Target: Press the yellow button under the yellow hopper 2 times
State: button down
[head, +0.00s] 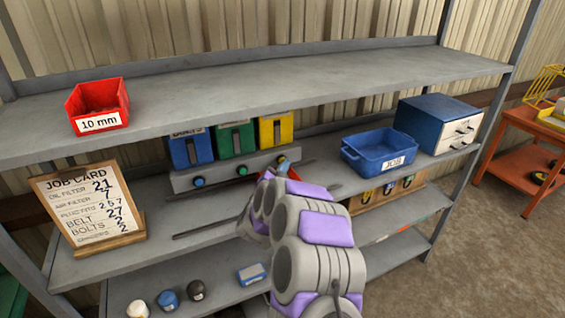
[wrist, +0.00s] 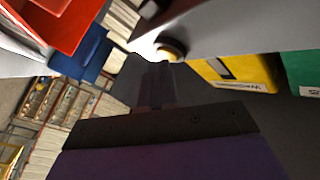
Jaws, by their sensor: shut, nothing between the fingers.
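The yellow hopper (head: 276,130) stands at the right end of a row with a blue hopper (head: 190,150) and a green hopper (head: 236,139), on a grey base. In the wrist view the yellow hopper (wrist: 237,73) is right of the round yellow button (wrist: 171,48). My gripper (wrist: 158,68) is shut and empty, its tips just below the button in that picture. I cannot tell whether they touch it. In the head view my arm comes from the lower right and its end is at the base below the yellow hopper.
A blue bin (head: 380,152) and a blue drawer box (head: 437,124) are to the right on the same shelf. A job card (head: 88,208) stands left. A red 10 mm bin (head: 98,105) sits on the shelf above, over the hoppers' level.

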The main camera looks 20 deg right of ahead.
jog(key=shift+s, duration=0.1)
dwell(0.3)
jog(key=shift+s, duration=0.7)
jog(key=shift+s+d+b, duration=0.1)
jog(key=shift+s+b, duration=0.3)
jog(key=shift+s, duration=2.1)
dwell(0.6)
